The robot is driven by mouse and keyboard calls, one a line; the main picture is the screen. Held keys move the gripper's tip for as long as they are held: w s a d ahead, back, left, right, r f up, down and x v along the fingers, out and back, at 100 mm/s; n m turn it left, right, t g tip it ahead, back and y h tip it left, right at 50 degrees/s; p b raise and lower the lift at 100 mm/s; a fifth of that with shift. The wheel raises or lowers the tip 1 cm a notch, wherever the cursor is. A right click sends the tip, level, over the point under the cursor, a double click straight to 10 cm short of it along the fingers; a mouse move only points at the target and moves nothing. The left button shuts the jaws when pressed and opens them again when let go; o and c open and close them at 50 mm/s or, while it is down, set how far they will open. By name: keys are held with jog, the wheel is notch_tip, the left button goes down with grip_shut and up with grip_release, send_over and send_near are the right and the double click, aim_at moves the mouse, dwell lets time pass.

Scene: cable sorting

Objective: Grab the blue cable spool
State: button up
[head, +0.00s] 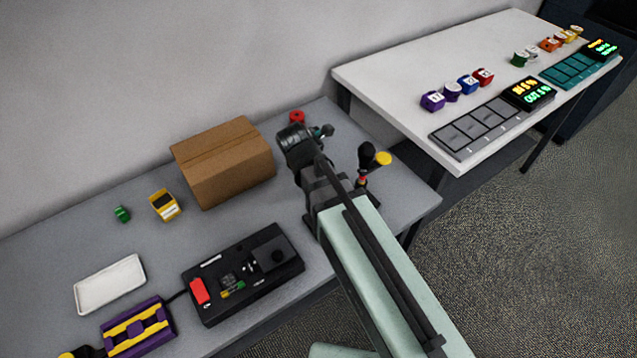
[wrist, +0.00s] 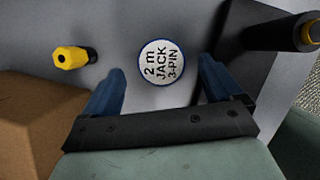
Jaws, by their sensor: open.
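In the wrist view, a round white label reading "2 m JACK 3-PIN" with a thin blue rim, the top of the blue cable spool (wrist: 161,62), lies on the grey table. It appears between the two fingers of my gripper (wrist: 160,75). The fingers are apart, one on each side, with visible gaps to the spool. How far above it they are is hard to tell. In the head view, my gripper (head: 318,133) is over the back right of the grey table, right of the cardboard box. The spool is largely hidden by my gripper there.
The cardboard box (head: 225,165) stands close on the left. A black item with a yellow end (head: 375,158) stands at the right. A red item (head: 297,117) is behind. A black device (head: 243,272) and white tray (head: 110,284) lie nearer. Another table (head: 400,70) holds coloured pieces.

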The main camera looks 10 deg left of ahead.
jog(key=shift+x, duration=2.05)
jog(key=shift+s, duration=0.1)
jog(key=shift+c, duration=0.2)
jog(key=c, duration=1.2)
jog(key=shift+o, duration=0.2)
